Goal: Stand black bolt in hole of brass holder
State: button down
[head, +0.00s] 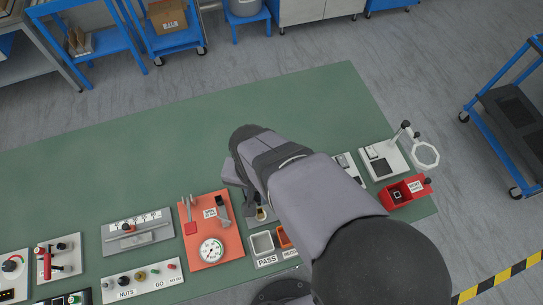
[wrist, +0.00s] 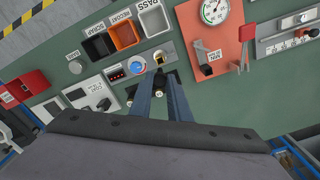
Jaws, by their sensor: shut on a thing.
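My gripper (wrist: 161,82) reaches into the middle of the wrist view, its two narrow fingers close together. It is shut on a small dark thing at the fingertips, which seems to be the black bolt; the fingers hide most of it and I cannot tell its tilt. A small brass piece, which looks like the brass holder (wrist: 159,57), sits on a light grey plate just beyond the fingertips. In the head view the brass holder (head: 261,214) shows beside my arm, which hides the fingertips. I cannot see a bolt in its hole.
An orange gauge board (head: 211,229) stands left of my arm. A red box (head: 404,191) is at the right. The far green table (head: 300,100) is clear.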

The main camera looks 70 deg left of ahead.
aim_at(259, 205)
jog(key=shift+f, duration=0.15)
jog(key=shift+f+b, duration=2.05)
jog(key=shift+f, duration=0.75)
jog(key=shift+f+b, duration=1.05)
jog(key=shift+f, duration=0.75)
jog(key=c, duration=1.2)
grip_release()
jog(key=shift+r, duration=0.1)
jog(key=shift+r+p, duration=3.3)
jog(key=shift+r, duration=0.65)
